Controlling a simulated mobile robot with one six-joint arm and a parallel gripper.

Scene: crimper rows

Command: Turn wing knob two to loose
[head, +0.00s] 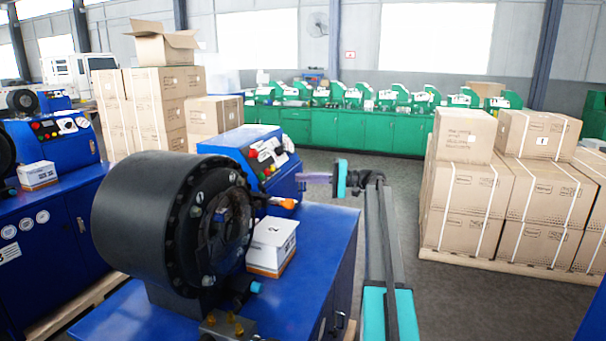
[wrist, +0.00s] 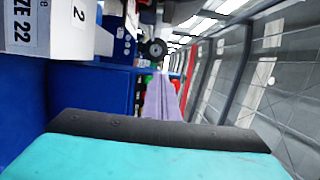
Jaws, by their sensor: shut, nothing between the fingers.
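My gripper (head: 302,178) has purple fingers and is just right of the blue control box (head: 225,140) on the crimper. In the wrist view the fingers (wrist: 160,92) are together and empty, pointing toward blue panels and a round black part (wrist: 155,48). I cannot tell whether that part is a knob. No wing knob marked two can be made out, nor its setting. The control panel's buttons and dials (head: 265,150) are small in the head view. A lever with an orange tip (head: 286,203) sticks out beside the black crimper head (head: 160,210).
A white box (head: 272,245) stands on the blue crimper table (head: 320,235), below my gripper. Cartons (head: 465,200) are stacked at the right. Another blue crimper (head: 50,170) stands at the left. Grey floor is open behind the table.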

